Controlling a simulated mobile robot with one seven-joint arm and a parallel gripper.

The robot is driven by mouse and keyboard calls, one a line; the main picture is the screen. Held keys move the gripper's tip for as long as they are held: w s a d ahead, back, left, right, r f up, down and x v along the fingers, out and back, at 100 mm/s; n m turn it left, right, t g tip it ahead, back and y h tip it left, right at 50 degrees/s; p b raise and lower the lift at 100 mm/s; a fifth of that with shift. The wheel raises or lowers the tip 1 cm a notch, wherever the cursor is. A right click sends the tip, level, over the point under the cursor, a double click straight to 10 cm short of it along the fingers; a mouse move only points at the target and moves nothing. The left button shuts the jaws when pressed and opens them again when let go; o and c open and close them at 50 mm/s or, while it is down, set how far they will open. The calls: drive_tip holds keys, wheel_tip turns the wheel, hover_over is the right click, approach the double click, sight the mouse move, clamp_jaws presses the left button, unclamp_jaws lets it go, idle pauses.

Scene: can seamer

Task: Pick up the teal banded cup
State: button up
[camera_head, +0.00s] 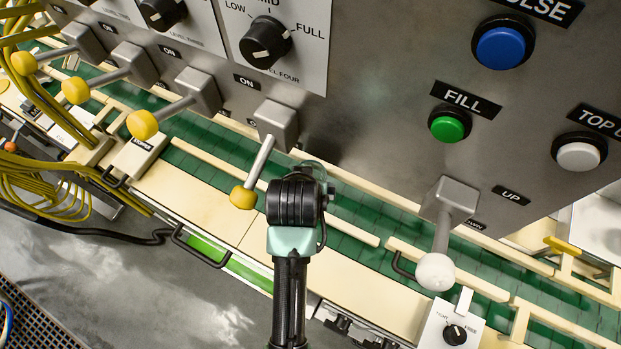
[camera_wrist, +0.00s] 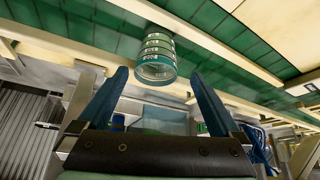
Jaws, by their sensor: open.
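The teal banded cup (camera_wrist: 157,48) shows in the wrist view at the top centre. My gripper (camera_wrist: 160,76) is open, with one blue finger on each side of the cup's near end. The fingers look apart from the cup, and the cup lies ahead of or just between their tips. In the head view my arm hides the gripper's fingers and most of that spot. A faint clear curved edge beside my wrist may be the cup, but I cannot tell.
A grey control panel (camera_head: 370,80) overhangs the green conveyor (camera_head: 350,215). A yellow-knobbed lever (camera_head: 243,197) stands close left of my wrist; a white-knobbed lever (camera_head: 435,271) is to the right. Cream rails (camera_head: 405,250) edge the conveyor. Yellow cables (camera_head: 50,190) hang at left.

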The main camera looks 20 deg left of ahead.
drive_tip(key=shift+d+p+x, duration=0.1)
drive_tip(key=shift+p+x, duration=0.4)
drive_tip(key=shift+x, duration=1.45)
drive_tip(key=shift+d+p+x, duration=0.15)
drive_tip(key=shift+p+x, duration=0.3)
drive_tip(key=shift+x, duration=1.5)
drive_tip(key=shift+w, duration=0.15)
drive_tip(key=c, duration=1.4)
drive_tip(key=shift+r, duration=0.1)
